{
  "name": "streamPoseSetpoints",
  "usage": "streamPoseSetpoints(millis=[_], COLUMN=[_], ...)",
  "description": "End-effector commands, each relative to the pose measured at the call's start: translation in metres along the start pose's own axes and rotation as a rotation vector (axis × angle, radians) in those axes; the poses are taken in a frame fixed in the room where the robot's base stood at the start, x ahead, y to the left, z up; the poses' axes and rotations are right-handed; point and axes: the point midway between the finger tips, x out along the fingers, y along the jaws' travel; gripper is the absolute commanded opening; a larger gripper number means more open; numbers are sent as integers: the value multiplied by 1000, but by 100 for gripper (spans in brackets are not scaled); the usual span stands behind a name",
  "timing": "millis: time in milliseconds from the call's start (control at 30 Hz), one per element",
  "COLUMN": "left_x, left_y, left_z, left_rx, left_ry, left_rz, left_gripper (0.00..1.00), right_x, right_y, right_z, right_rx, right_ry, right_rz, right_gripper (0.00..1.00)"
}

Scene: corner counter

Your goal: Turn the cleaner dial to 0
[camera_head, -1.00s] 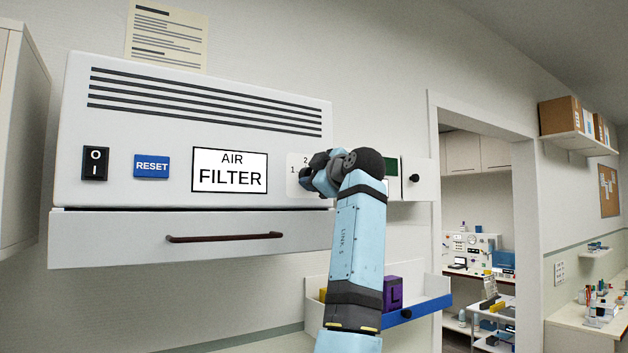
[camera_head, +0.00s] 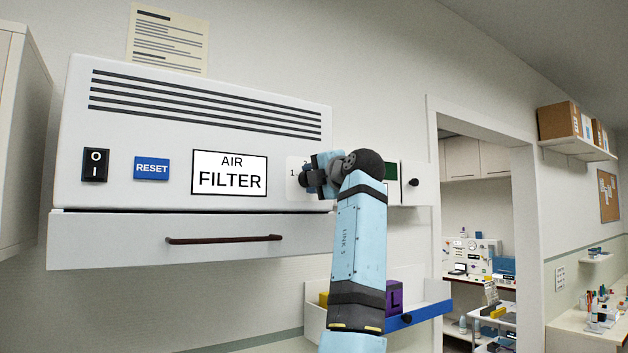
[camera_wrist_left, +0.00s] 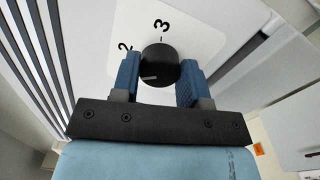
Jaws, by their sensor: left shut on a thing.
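The air filter unit (camera_head: 250,115) hangs on the wall, with a white dial plate (camera_head: 293,165) at its right end. My left gripper (camera_head: 310,178) is at this plate and largely hides the dial in the head view. In the left wrist view, the black round dial (camera_wrist_left: 160,62) sits between the two blue fingers of my left gripper (camera_wrist_left: 158,80), which is shut on it. The numbers 2 and 3 show beyond the dial. Its pale pointer mark faces the left finger, below the 2. Any number there is hidden. My right gripper is not in view.
A rocker switch (camera_head: 95,164), a RESET button (camera_head: 152,168) and a drawer with a dark handle (camera_head: 224,239) are on or under the unit. A small box with a black knob (camera_head: 413,182) is right of my arm. An open bin (camera_head: 428,311) is below.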

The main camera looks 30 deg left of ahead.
Motion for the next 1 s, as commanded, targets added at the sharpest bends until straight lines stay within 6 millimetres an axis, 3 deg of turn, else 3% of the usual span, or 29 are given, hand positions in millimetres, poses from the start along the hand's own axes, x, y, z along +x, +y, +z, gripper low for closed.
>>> streamPoseSetpoints(millis=[300, 800, 833, 933, 1000], left_x=[0, 0, 0, 0, 0], left_y=[0, 0, 0, 0, 0], left_z=[0, 0, 0, 0, 0], left_rx=[-108, -125, -125, -124, -124], left_ry=[0, 0, 0, 0, 0], left_rz=[1, 0, 0, 0, 0], left_gripper=[17, 17, 43, 66, 66], right_x=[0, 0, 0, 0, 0], right_y=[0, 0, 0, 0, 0], right_z=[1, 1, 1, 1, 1], right_rx=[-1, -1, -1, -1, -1], right_ry=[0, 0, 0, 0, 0], right_rz=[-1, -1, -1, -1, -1], right_gripper=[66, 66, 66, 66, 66])
